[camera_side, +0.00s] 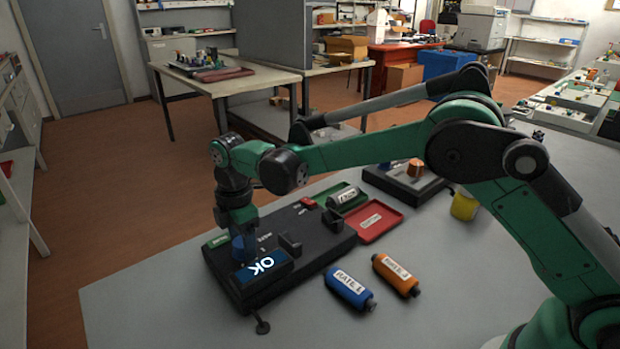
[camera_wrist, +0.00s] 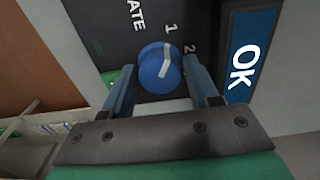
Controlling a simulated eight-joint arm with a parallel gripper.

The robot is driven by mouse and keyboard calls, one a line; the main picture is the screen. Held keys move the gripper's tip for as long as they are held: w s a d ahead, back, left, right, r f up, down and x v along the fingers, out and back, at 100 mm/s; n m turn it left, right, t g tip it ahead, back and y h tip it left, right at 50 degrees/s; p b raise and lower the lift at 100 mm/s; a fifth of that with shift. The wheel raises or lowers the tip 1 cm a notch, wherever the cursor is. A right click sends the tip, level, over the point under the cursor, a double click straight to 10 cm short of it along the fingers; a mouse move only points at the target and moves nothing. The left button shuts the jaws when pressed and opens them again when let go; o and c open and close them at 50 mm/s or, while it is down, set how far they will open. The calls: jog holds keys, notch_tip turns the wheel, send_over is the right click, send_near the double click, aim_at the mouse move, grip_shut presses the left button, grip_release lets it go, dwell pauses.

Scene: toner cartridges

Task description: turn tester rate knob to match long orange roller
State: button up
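The black tester (camera_side: 300,240) lies on the grey table with a lit display (camera_side: 262,266) reading OK. Its blue rate knob (camera_wrist: 160,68) shows in the wrist view beside the marks 1 and 2. The knob's white pointer line points roughly toward the 1. My gripper (camera_wrist: 161,72) is open, with one finger on each side of the knob; a gap shows at the left, and I cannot tell whether the right finger touches. In the side view my gripper (camera_side: 241,232) hides much of the knob. An orange roller (camera_side: 396,274) lies right of the tester; its label reads RATE and an unclear character.
A blue roller (camera_side: 350,291) with a RATE label lies left of the orange one. A red tray (camera_side: 379,224) and a green tray (camera_side: 343,199) holding a labelled cylinder adjoin the tester. A yellow item (camera_side: 464,207) stands behind my arm. The table front is clear.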

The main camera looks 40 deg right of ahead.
grip_shut()
jog(key=shift+m, duration=0.4)
jog(key=m, duration=1.2)
jog(key=shift+m, duration=0.4)
jog(key=m, duration=0.4)
jog(key=shift+m, duration=0.3)
